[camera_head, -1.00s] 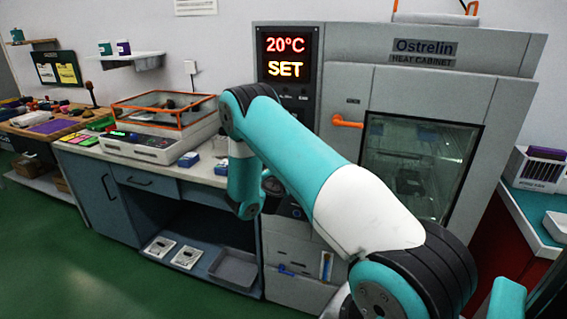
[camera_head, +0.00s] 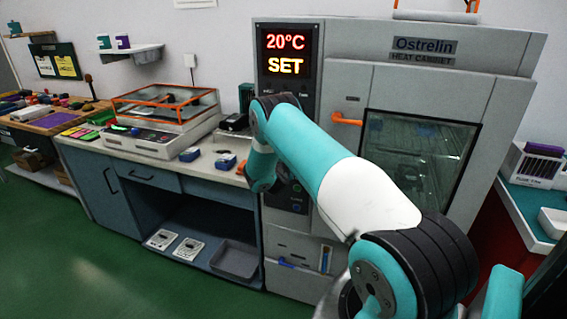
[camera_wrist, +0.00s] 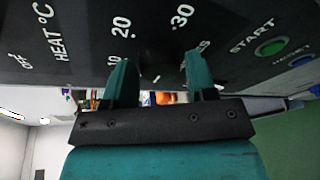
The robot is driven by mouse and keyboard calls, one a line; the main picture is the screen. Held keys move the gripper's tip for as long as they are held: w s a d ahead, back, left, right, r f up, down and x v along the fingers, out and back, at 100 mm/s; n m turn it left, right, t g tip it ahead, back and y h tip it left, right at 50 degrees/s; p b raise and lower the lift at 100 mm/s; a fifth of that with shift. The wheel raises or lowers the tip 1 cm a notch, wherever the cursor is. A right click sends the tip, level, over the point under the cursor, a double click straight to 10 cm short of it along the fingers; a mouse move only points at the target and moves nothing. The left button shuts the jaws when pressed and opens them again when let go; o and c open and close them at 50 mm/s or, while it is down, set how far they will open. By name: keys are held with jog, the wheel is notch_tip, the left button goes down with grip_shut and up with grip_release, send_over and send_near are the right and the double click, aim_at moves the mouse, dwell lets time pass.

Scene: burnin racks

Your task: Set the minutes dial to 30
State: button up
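The minutes dial (camera_wrist: 158,62) is a dark round knob in the wrist view, with a short light mark on its near edge. The numbers 10, 20 and 30 stand around it, and its name is partly hidden by a finger. My gripper (camera_wrist: 160,66) has its two teal fingers apart, one on each side of the dial; I cannot tell if they touch it. In the head view my arm hides the dial and my gripper. The heat cabinet (camera_head: 345,90) shows a lit display (camera_head: 286,54) reading 20°C and SET.
A green START button (camera_wrist: 271,47) and a blue button (camera_wrist: 302,62) lie right of the dial, with heat markings to the left. A bench (camera_head: 150,178) with a orange-framed case (camera_head: 165,105) stands left.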

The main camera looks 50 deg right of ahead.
jog(key=c, duration=0.5)
